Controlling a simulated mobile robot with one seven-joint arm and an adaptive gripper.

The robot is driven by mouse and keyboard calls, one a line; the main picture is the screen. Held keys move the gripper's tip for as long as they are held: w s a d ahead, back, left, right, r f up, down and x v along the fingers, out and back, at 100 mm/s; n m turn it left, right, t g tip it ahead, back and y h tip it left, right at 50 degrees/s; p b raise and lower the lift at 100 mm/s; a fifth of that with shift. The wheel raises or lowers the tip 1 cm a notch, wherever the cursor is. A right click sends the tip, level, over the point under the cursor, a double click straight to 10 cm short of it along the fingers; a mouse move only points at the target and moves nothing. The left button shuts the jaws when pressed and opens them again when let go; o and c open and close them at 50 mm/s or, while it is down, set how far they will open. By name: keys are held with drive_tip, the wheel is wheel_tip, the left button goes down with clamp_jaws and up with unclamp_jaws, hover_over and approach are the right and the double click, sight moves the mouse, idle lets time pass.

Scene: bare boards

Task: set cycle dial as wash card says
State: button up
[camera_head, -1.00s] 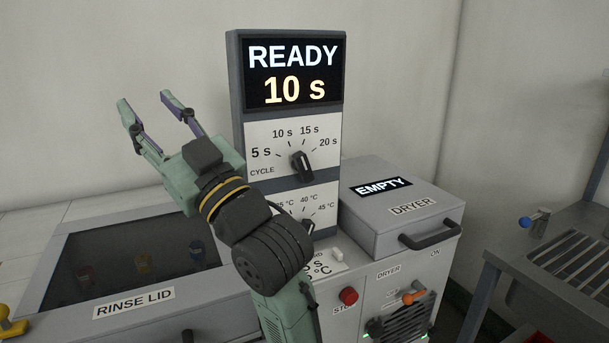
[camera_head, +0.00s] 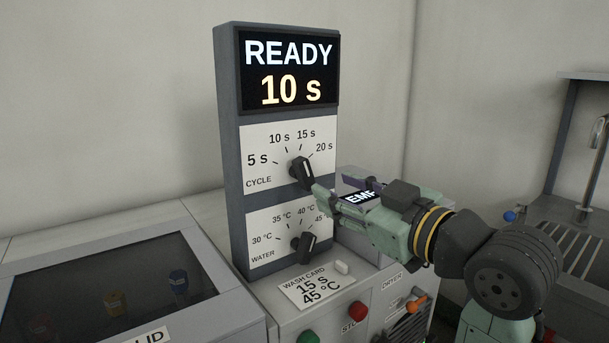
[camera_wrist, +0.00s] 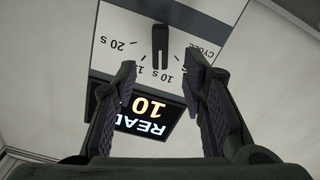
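The black cycle dial (camera_head: 302,173) is on the upper white panel of the control column, with marks 5 s, 10 s, 15 s and 20 s. The display (camera_head: 288,70) reads READY 10 s. The wash card (camera_head: 320,288) lies below and reads 15 s, 45 °C. My gripper (camera_head: 334,189) points at the column from the right, its fingertips close to the cycle dial. In the wrist view the open fingers (camera_wrist: 163,72) have a wide gap, with the cycle dial (camera_wrist: 160,46) ahead of it, upside down. The fingers do not appear to grip the dial.
The water dial (camera_head: 304,247) is just below the cycle dial. Red (camera_head: 357,311) and green (camera_head: 308,338) buttons are on the front. The rinse lid (camera_head: 105,295) is at left. The dryer, marked EMPTY, is partly behind my arm.

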sight(309, 176)
drive_tip(key=p+x, duration=0.2)
drive_tip(key=x, duration=0.7)
drive_tip(key=shift+w+a, duration=0.2)
clamp_jaws()
